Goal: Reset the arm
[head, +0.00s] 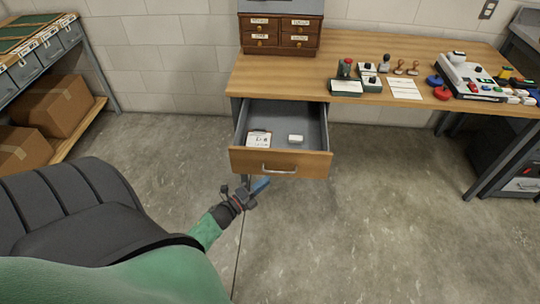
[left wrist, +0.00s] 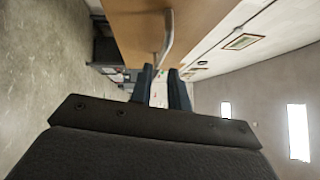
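My left gripper (head: 254,184) is in front of and below the open drawer (head: 236,139) in the head view. Its fingers stand apart with nothing between them, as the left wrist view (left wrist: 160,72) also shows. The drawer's metal handle (head: 280,171) is close ahead of the fingertips in the left wrist view (left wrist: 167,38); no grip on it shows. The drawer is pulled out from under the wooden desk (head: 410,50) and holds a white labelled card or packet (head: 258,139) and a small white block (head: 295,138). My right gripper is not in view.
On the desk are a small drawer cabinet (head: 280,35), stamps (head: 400,67), a white paper (head: 404,88) and a device with coloured buttons (head: 470,78). A shelf with cardboard boxes (head: 52,104) is at left. The concrete floor (head: 370,220) at right is clear.

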